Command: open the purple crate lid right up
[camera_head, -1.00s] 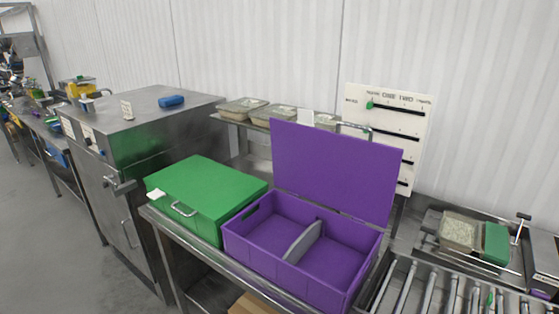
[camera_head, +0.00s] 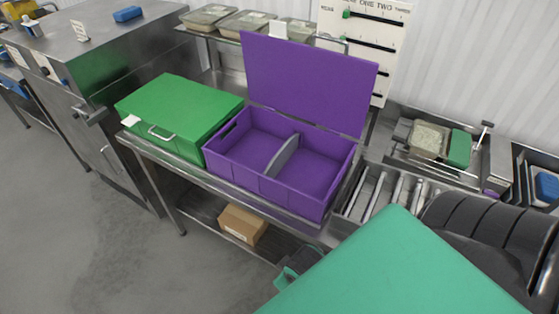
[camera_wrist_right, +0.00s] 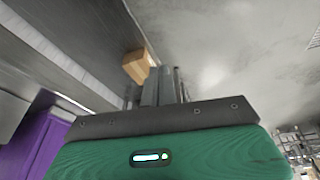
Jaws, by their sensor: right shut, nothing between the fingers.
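The purple crate (camera_head: 265,186) stands on the steel table, empty, with a grey divider (camera_head: 283,156) between its two compartments. Its purple lid (camera_head: 310,82) stands up along the back edge, opened and leaning slightly back. In the right wrist view a purple side of the crate (camera_wrist_right: 32,148) shows at the lower left. My right gripper (camera_wrist_right: 166,84) has its fingers together with nothing between them, apart from the crate. In the head view my green right arm covers the lower right and its fingers are not clear. My left gripper is in neither view.
A closed green crate (camera_head: 180,112) stands left of the purple one. A roller conveyor (camera_head: 385,190) lies to the right. A cardboard box (camera_head: 243,224) is on the lower shelf. Filled trays (camera_head: 245,22) stand on the shelf behind. The floor in front is clear.

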